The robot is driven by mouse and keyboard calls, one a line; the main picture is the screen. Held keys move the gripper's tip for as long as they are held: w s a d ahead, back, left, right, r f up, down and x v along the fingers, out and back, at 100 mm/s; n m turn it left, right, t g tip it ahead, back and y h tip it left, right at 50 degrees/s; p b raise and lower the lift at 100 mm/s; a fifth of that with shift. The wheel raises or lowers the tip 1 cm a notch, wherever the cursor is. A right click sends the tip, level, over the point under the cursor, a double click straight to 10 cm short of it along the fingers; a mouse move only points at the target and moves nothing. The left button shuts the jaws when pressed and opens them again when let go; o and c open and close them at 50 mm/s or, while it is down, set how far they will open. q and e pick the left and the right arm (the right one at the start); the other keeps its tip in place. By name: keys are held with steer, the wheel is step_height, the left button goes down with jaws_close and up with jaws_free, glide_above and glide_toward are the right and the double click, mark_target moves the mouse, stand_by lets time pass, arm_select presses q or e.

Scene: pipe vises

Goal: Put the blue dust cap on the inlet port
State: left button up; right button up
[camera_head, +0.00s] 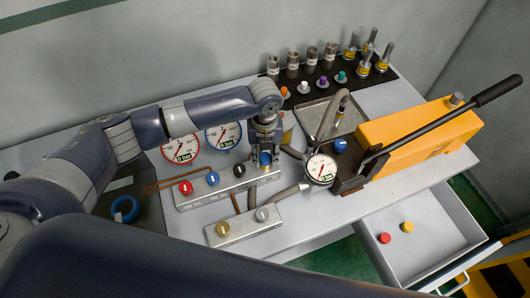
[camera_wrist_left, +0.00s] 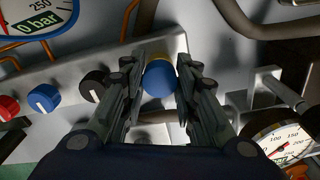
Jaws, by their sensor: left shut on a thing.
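My left gripper (camera_head: 265,150) points down at the right end of the long grey valve block (camera_head: 225,189). It is shut on the blue dust cap (camera_head: 265,158), a small round blue piece that also shows between the fingers in the left wrist view (camera_wrist_left: 159,79). A brass-yellow port (camera_head: 265,168) shows directly beneath the cap, and its yellow edge shows behind the cap in the wrist view (camera_wrist_left: 158,57). I cannot tell whether the cap is seated on the port or just above it. My right gripper is not in view.
Red (camera_head: 186,187), blue (camera_head: 212,179) and black (camera_head: 239,170) knobs line the block. Two large gauges stand behind it. A small gauge (camera_head: 321,168) and yellow pump (camera_head: 415,135) are to the right. An open drawer (camera_head: 430,262) holds red and yellow caps. A dark mat carries several fittings.

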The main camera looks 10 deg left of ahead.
mark_target(265, 156)
arm_select(q)
steer(key=shift+f, duration=0.15)
steer(key=o, duration=1)
step_height(265, 156, up, 12)
steer(key=shift+s+f, duration=0.1)
stand_by(0.3)
